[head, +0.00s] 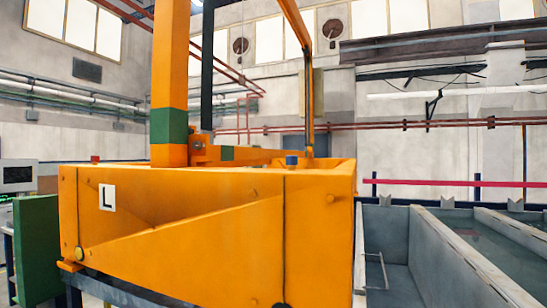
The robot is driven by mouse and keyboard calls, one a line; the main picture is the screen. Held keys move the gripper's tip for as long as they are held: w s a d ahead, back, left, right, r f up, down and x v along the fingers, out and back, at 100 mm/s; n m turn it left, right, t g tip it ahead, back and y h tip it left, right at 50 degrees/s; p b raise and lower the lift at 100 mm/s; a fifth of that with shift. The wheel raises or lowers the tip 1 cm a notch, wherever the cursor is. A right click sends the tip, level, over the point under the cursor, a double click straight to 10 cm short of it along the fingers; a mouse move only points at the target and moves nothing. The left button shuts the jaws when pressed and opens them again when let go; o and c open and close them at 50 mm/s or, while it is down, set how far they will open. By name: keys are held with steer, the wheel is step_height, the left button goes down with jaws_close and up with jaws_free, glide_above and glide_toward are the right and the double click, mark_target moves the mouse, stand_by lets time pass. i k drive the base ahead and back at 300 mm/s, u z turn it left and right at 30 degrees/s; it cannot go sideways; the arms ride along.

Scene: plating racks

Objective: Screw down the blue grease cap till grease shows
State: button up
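A small blue cap (291,161) stands on top of the large orange machine body (210,240), near the right part of its upper edge. The cap is small and partly hidden behind the front panel's top edge. I cannot tell how far it is screwed down, and no grease shows at it. My gripper is not in view.
A small red cap (95,159) shows at the body's upper left. An orange post (169,60) with a green band rises from the body. Grey tanks (455,255) lie at the right, and a green cabinet (37,245) and monitor (18,176) at the left.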

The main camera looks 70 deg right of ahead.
mark_target(289, 160)
steer(key=i, duration=0.9)
steer(key=z, duration=2.25)
